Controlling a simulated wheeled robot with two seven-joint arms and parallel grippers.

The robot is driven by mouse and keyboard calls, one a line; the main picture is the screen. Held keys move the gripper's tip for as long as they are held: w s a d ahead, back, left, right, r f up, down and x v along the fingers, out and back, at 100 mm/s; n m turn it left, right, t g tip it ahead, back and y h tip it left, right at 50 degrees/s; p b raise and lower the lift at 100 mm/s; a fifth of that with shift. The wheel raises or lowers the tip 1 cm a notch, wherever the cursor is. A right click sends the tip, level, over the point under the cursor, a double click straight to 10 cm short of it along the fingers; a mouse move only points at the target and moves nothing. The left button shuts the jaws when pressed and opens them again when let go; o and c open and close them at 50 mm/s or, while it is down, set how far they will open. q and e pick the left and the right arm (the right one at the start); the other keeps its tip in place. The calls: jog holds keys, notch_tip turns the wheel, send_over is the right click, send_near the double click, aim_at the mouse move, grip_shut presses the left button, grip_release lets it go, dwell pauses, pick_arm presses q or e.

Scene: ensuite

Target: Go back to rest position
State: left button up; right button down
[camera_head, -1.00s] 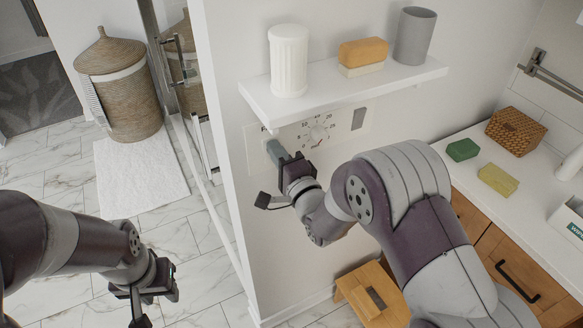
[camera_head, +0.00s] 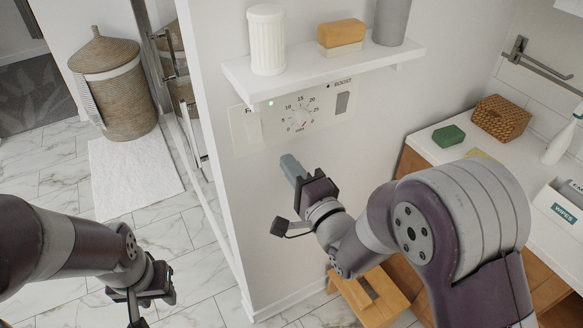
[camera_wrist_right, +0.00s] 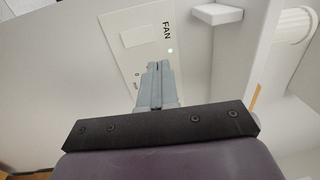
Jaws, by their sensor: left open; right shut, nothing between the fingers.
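My right gripper (camera_head: 290,166) is shut and empty. It is in front of the white wall, a little below the control panel (camera_head: 240,146), and apart from it. In the right wrist view its closed fingers (camera_wrist_right: 155,72) point toward the panel marked FAN (camera_wrist_right: 143,30), where a small green light is lit. The panel has a dial (camera_head: 301,117) and a grey switch (camera_head: 342,103) marked BOOST. My left gripper (camera_head: 138,318) hangs low at the lower left over the tiled floor. It is open, and its fingertips are partly cut off by the frame edge.
A white shelf (camera_head: 330,71) above the panel holds a ribbed white cup (camera_head: 266,42), an orange block (camera_head: 340,34) and a grey cup (camera_head: 391,20). A counter (camera_head: 430,146) is at right. A wooden stool (camera_head: 385,312) stands below my right arm. A wicker basket (camera_head: 112,90) stands at left.

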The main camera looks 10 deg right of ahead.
jog(key=s+d+f+n+g+h, duration=0.2)
jog(key=f+n+g, duration=0.2)
jog(key=f, duration=0.2)
jog(key=s+d+f+n+g+h, duration=0.1)
jog(key=s+f+n+g+h, duration=0.1)
jog(key=f+n+g, duration=0.3)
jog(key=s+d+n+g+h, duration=0.1)
jog(key=s+d+n+g, duration=0.1)
jog(key=s, duration=0.4)
jog(key=s+d+f+n+g, duration=0.1)
jog(key=s+d+n+g, duration=0.2)
jog(key=s+g, duration=0.2)
jog(key=shift+s+d+n+g+h, duration=0.2)
jog(key=shift+s+n+g+h, duration=0.1)
jog(key=shift+s+h, duration=0.1)
jog(key=shift+f, duration=0.1)
